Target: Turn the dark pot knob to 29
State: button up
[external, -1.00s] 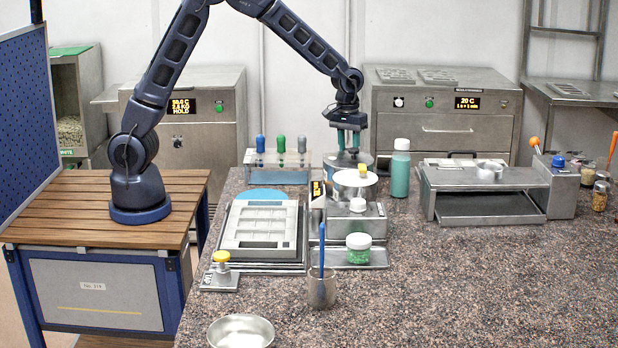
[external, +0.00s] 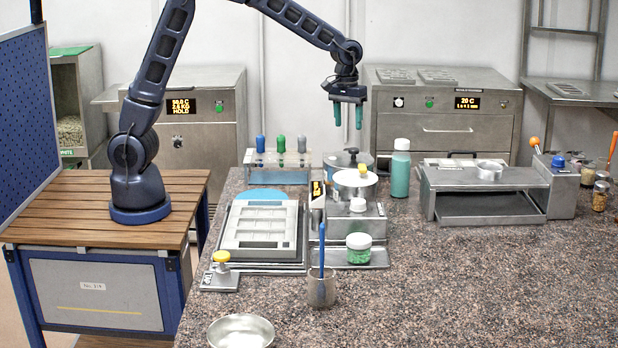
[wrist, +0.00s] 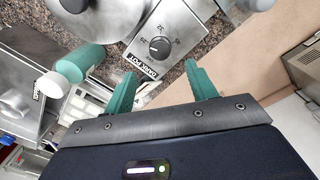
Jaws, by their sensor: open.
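The dark pot knob (wrist: 160,47) is a small round black knob on a grey metal panel (wrist: 184,32) in the wrist view. Small dial numbers surround it, and a "DARK POT" label (wrist: 141,68) is beside it. The pointer's exact reading is too small to tell. My gripper (wrist: 163,82) is open and empty, its two green fingers apart from the knob. In the external view my gripper (external: 348,117) hangs above the metal pot (external: 345,161) at the back of the counter. I cannot make out the knob in that view.
A teal bottle with a white cap (external: 400,172) stands right of the pot. A rack with coloured-handled tools (external: 278,176) is to its left. A scale with a white pan (external: 355,179) stands in front. The counter's right front (external: 470,290) is clear.

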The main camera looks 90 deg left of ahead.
jog(key=shift+r, duration=1.25)
